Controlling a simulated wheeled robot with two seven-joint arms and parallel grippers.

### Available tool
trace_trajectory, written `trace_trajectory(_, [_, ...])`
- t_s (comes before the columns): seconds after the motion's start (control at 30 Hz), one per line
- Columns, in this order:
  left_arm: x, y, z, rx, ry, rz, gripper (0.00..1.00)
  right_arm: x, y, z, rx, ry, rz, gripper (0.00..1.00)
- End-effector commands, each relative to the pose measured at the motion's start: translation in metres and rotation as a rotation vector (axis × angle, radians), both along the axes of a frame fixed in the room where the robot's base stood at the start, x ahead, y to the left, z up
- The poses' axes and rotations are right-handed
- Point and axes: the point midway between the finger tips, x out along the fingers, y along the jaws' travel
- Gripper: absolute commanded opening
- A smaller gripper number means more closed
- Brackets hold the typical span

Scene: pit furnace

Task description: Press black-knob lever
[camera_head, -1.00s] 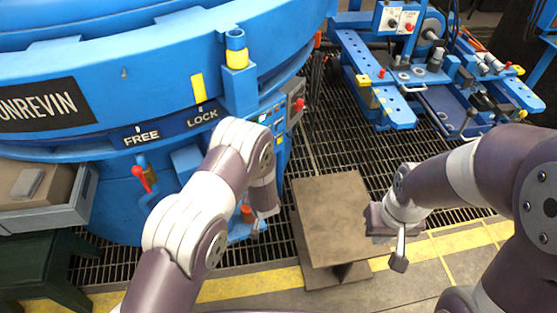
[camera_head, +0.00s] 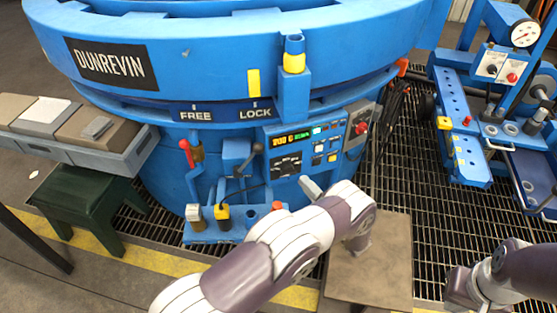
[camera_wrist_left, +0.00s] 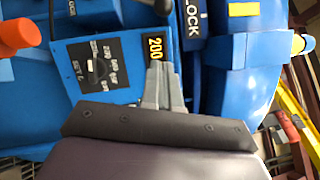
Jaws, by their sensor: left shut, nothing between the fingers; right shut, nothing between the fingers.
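The black-knob lever (camera_head: 258,148) stands on the front of the blue furnace, just left of the control panel (camera_head: 308,140) and below the LOCK label. Its dark knob and shaft are partly cut off at the top of the left wrist view (camera_wrist_left: 160,6). My left gripper (camera_head: 305,183) is shut and empty, below and right of the lever, apart from it. In the left wrist view its fingers (camera_wrist_left: 158,70) point at the panel near the orange "200" display. My right gripper (camera_head: 458,290) is low at the right, shut, with its fingertips hard to make out.
A red-knob lever (camera_head: 186,147) stands left of the black one, under FREE. A blue ledge (camera_head: 235,230) with small fittings juts out below. A brown stand (camera_head: 385,260) is under my left wrist. A grey tray (camera_head: 135,155) and green stool (camera_head: 95,210) are at left.

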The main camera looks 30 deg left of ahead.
Motion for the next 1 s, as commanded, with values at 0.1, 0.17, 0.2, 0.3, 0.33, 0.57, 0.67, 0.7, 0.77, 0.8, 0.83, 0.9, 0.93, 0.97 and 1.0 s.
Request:
trace_trajectory(0.1, [0.004,0.010,0.002,0.000,0.000,0.003,0.00,0.000,0.000,0.002,0.000,0.000,0.000,0.00])
trace_trajectory(0.17, [0.008,0.019,0.004,0.000,-0.001,0.004,0.00,0.000,0.000,0.003,0.000,0.000,0.000,0.00])
trace_trajectory(0.2, [0.012,0.025,0.006,-0.001,-0.001,0.004,0.00,0.000,0.000,0.004,0.000,0.000,0.000,0.00])
trace_trajectory(0.3, [0.021,0.045,0.009,-0.001,-0.001,0.005,0.00,0.000,0.000,0.006,0.000,0.000,0.000,0.00])
trace_trajectory(0.33, [0.024,0.051,0.010,-0.002,-0.001,0.003,0.00,0.000,0.000,0.006,0.000,0.000,0.000,0.00])
trace_trajectory(0.57, [0.043,0.094,0.020,0.000,0.000,0.003,0.00,0.000,0.000,0.012,0.000,0.000,0.000,0.00])
trace_trajectory(0.67, [0.037,0.108,0.025,-0.001,0.001,0.003,0.00,0.000,0.000,0.018,0.000,0.000,0.000,0.00])
trace_trajectory(0.7, [0.035,0.112,0.026,-0.001,0.001,0.002,0.00,0.000,0.000,0.019,0.000,0.000,0.000,0.00])
trace_trajectory(0.77, [0.034,0.117,0.027,-0.001,0.000,0.000,0.00,0.000,0.000,0.020,0.000,0.000,0.000,0.00])
trace_trajectory(0.8, [0.033,0.120,0.027,-0.001,0.000,0.000,0.00,0.000,0.000,0.020,0.000,0.000,0.000,0.00])
trace_trajectory(0.83, [0.032,0.121,0.027,-0.001,0.000,0.000,0.00,0.000,0.000,0.020,0.000,0.000,0.000,0.00])
trace_trajectory(0.9, [0.031,0.123,0.028,-0.001,0.000,0.000,0.00,0.000,0.000,0.021,0.000,0.000,0.000,0.00])
trace_trajectory(0.93, [0.031,0.124,0.028,-0.001,0.000,-0.001,0.00,0.000,0.000,0.021,0.000,0.000,0.000,0.00])
trace_trajectory(0.97, [0.031,0.124,0.028,-0.002,-0.001,-0.001,0.00,0.000,0.000,0.021,0.000,0.000,0.000,0.00])
trace_trajectory(1.0, [0.031,0.124,0.027,-0.002,-0.001,-0.001,0.00,0.000,0.000,0.020,0.000,0.000,0.000,0.00])
